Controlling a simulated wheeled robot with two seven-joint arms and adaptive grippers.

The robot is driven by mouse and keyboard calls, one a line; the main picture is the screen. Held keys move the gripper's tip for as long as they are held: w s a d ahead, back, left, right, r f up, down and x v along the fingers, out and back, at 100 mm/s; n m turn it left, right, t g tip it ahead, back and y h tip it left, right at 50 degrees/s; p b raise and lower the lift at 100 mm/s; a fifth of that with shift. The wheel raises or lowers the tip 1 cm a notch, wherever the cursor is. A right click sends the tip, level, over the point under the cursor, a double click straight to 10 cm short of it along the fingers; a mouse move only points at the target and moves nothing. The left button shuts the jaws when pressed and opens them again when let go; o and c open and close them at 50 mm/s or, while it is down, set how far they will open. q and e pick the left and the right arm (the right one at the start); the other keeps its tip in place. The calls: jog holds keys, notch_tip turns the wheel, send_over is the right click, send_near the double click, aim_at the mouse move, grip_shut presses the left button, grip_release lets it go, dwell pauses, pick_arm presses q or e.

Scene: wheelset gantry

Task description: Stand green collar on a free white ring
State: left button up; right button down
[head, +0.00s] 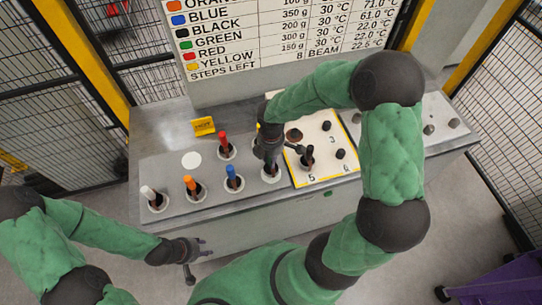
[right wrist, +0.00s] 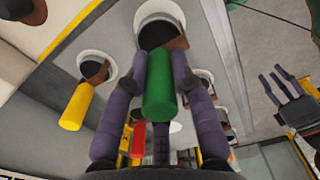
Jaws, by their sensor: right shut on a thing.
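My right gripper (right wrist: 160,80) is shut on the green collar (right wrist: 160,88), which stands out between its fingers in the right wrist view. The collar's far end is at the near edge of a white ring (right wrist: 144,17) with a dark centre; I cannot tell whether they touch. In the head view my right gripper (head: 268,155) is over the ring (head: 272,179) at the row's right end, and the collar is hidden. Red (head: 223,140), blue (head: 231,171), orange (head: 189,182) and white (head: 148,191) collars stand on rings. My left gripper (head: 203,247) is open and empty before the bench.
A yellow collar (right wrist: 77,106) stands at a neighbouring ring. A plain white disc (head: 191,160) lies bare on the bench. A yellow-edged numbered panel (head: 325,125) with dark knobs is to the right.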

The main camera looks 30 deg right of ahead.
jog(key=shift+f, duration=0.45)
jog(key=shift+f+b, duration=0.8)
jog(key=shift+f, duration=0.1)
dwell(0.4)
jog(key=c, duration=1)
grip_release()
jog(key=shift+o, duration=0.2)
notch_tip(320, 180, up, 12)
jog(key=shift+r, duration=0.1)
